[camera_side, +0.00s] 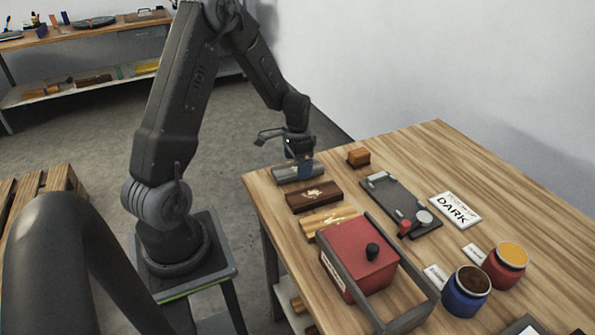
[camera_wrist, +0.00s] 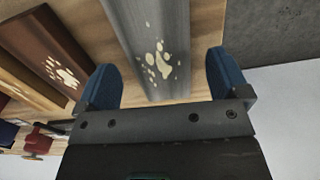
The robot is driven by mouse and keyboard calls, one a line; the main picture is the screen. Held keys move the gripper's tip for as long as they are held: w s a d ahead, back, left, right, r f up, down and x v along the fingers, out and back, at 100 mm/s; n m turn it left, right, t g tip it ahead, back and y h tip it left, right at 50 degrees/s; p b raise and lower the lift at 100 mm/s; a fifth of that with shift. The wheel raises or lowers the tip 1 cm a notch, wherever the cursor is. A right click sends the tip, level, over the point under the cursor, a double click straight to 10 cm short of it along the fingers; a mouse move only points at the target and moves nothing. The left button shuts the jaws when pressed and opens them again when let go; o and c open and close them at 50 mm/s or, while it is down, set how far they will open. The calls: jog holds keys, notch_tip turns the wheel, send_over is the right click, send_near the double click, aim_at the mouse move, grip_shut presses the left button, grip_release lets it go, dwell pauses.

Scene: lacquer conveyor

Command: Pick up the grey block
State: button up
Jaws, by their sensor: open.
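The grey block (camera_side: 290,172) lies at the table's far left corner in the side view. In the wrist view the grey block (camera_wrist: 160,50) shows a pale paw-like print and reaches down between the two blue fingertips. My gripper (camera_wrist: 160,80) is open, with one finger on each side of the block and a visible space beside each finger. In the side view my gripper (camera_side: 302,165) is over the right part of the block. Whether the fingers touch the block cannot be told.
A dark brown block (camera_side: 314,196) and a light wooden block (camera_side: 329,221) lie beside the grey one. A small orange-brown block (camera_side: 358,157) and a dark tray (camera_side: 398,201) are to the right.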

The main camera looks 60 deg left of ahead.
jog(key=shift+f, duration=0.85)
jog(key=shift+c, duration=0.2)
jog(key=c, duration=1)
jog(key=shift+r, duration=0.1)
